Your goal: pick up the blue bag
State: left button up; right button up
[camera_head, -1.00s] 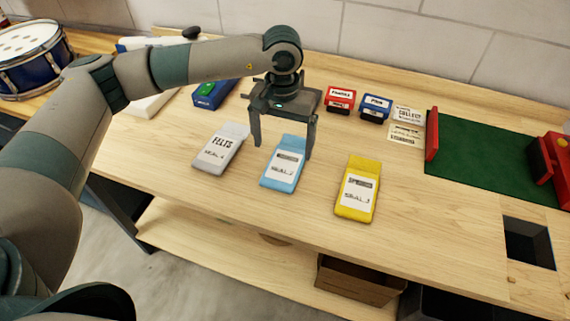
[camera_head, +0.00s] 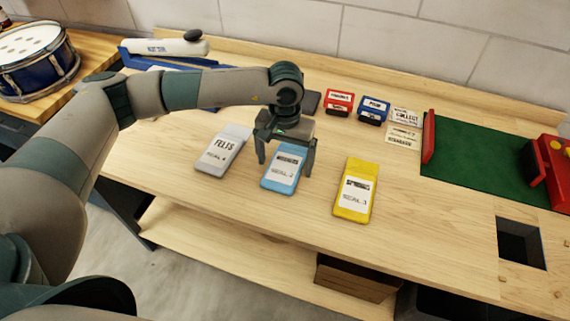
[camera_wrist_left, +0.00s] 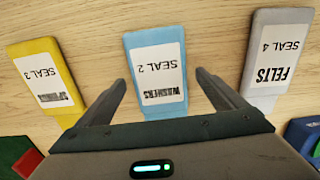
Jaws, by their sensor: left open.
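The blue bag (camera_head: 284,168) lies flat on the wooden bench in the head view, with a white label. In the left wrist view the blue bag (camera_wrist_left: 157,72) shows its label reading washers, seal 2. My left gripper (camera_head: 286,168) is open above the blue bag, its fingers on either side of the bag's upper part. In the left wrist view the open fingers (camera_wrist_left: 163,85) point toward the bag, which lies between and beyond them. I cannot tell whether the fingertips touch the bench. My right gripper is not in view.
A grey felts bag (camera_head: 223,150) lies left of the blue bag and a yellow bag (camera_head: 355,190) lies to its right, both close by. Red (camera_head: 339,101) and blue (camera_head: 373,109) boxes stand behind. A green mat (camera_head: 475,150) and a square opening (camera_head: 521,243) are at right.

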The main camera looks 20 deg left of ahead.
aim_at(286, 167)
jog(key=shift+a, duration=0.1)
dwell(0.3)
pick_arm(q)
jog(key=c, duration=1.2)
jog(key=shift+o, duration=0.2)
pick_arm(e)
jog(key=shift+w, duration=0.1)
pick_arm(q)
jog(key=shift+r+b, duration=0.65)
jog(key=shift+r, duration=0.1)
jog(key=r, duration=0.1)
jog(key=b, duration=0.1)
jog(key=r, duration=0.1)
jog(key=shift+s+d+r, duration=0.15)
jog(key=shift+d+r, duration=0.1)
jog(key=shift+r, duration=0.05)
jog(key=s+d+r+b, duration=0.4)
jog(key=s+d+r, duration=0.3)
jog(key=d, duration=0.1)
jog(key=shift+s, duration=0.35)
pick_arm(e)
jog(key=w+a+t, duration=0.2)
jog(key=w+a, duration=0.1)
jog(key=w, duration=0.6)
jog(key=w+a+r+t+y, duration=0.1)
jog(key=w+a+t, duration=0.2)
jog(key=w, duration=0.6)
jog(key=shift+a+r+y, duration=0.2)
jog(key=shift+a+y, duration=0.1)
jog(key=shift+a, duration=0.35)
